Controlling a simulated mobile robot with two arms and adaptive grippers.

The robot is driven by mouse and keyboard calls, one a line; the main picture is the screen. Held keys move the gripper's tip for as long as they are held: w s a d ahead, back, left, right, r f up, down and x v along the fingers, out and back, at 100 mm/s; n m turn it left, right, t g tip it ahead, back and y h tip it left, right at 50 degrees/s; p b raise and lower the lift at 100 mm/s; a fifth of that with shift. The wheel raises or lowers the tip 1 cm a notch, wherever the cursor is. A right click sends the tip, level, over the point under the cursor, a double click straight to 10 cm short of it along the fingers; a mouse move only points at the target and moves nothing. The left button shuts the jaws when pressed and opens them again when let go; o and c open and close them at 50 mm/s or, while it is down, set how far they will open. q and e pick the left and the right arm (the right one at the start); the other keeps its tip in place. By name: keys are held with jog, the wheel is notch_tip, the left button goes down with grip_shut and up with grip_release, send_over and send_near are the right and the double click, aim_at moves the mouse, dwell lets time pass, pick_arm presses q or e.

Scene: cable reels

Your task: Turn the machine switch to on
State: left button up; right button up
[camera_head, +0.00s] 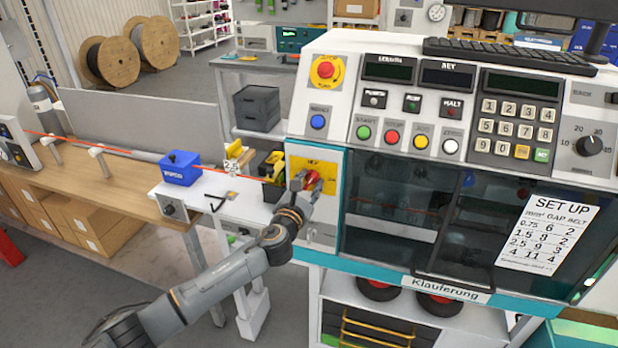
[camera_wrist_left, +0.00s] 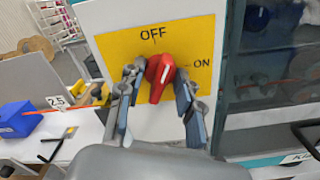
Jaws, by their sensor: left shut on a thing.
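The machine switch is a red rotary knob (camera_head: 312,177) on a yellow plate (camera_head: 325,168) at the left of the machine front. In the left wrist view the red knob (camera_wrist_left: 160,78) sits in the middle of the yellow plate (camera_wrist_left: 200,35), with OFF printed above it and ON to its right. The knob's long grip runs nearly upright, along the OFF direction, slightly tilted. My left gripper (camera_head: 305,184) is shut on the knob, one finger on each side; both fingers show in the wrist view (camera_wrist_left: 157,85). My right gripper is out of view.
Above the switch is a sloped control panel with an emergency stop (camera_head: 325,70), several coloured buttons and a keypad (camera_head: 514,127). A dark glass door (camera_head: 395,215) lies right of the switch. A workbench (camera_head: 110,185) with a blue box (camera_head: 180,170) and a red cable stands left.

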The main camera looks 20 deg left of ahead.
pick_arm(q)
jog(key=shift+r+m+p, duration=0.1)
jog(key=shift+m+p, duration=2)
jog(key=shift+m, duration=0.8)
jog(key=m, duration=0.5)
jog(key=o, duration=0.4)
jog(key=shift+m, duration=0.6)
jog(key=o, duration=0.4)
jog(key=shift+o, duration=0.2)
jog(key=shift+s, duration=0.1)
jog(key=s, duration=0.8)
jog(key=shift+a, duration=0.15)
jog(key=shift+w, duration=0.1)
